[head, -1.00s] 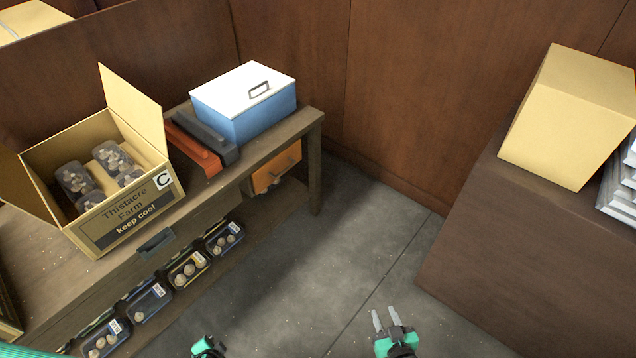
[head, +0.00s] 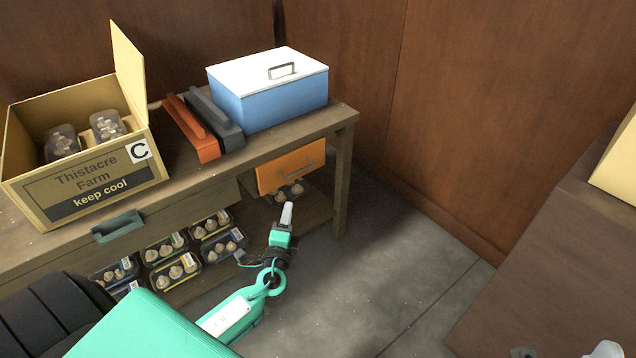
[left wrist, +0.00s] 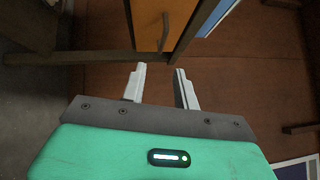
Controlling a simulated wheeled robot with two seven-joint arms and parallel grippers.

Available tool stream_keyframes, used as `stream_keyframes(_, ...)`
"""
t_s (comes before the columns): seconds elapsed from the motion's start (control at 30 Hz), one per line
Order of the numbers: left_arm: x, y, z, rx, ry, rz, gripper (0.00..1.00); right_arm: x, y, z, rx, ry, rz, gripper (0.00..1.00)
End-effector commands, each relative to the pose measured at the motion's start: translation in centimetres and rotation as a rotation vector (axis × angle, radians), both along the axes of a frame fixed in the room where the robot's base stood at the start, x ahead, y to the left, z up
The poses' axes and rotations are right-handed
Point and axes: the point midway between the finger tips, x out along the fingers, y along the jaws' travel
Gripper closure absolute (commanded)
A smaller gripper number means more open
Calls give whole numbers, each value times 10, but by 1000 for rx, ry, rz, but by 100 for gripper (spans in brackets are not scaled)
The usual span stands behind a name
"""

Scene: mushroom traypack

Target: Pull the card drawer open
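Part of my right gripper (head: 604,350) shows at the bottom right edge.
Several mushroom trays (head: 172,248) sit on the shelf below. A brown bench (head: 540,270) stands right. Floor between is clear.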

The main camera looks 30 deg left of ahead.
Motion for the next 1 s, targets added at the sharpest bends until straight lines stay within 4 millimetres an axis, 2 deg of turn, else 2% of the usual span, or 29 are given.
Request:
stream_keyframes(0.23, 17, 7, 8, 11, -14, 0, 69, -7, -2, 4, 7, -27, 0, 64)
stream_keyframes(0.7, 95, 38, 18, 10, -12, 1, 69, -7, -2, 4, 10, -45, -1, 64)
stream_keyframes(1.0, 123, 50, 21, 10, -10, 0, 69, -6, -2, 4, 10, -51, 0, 64)
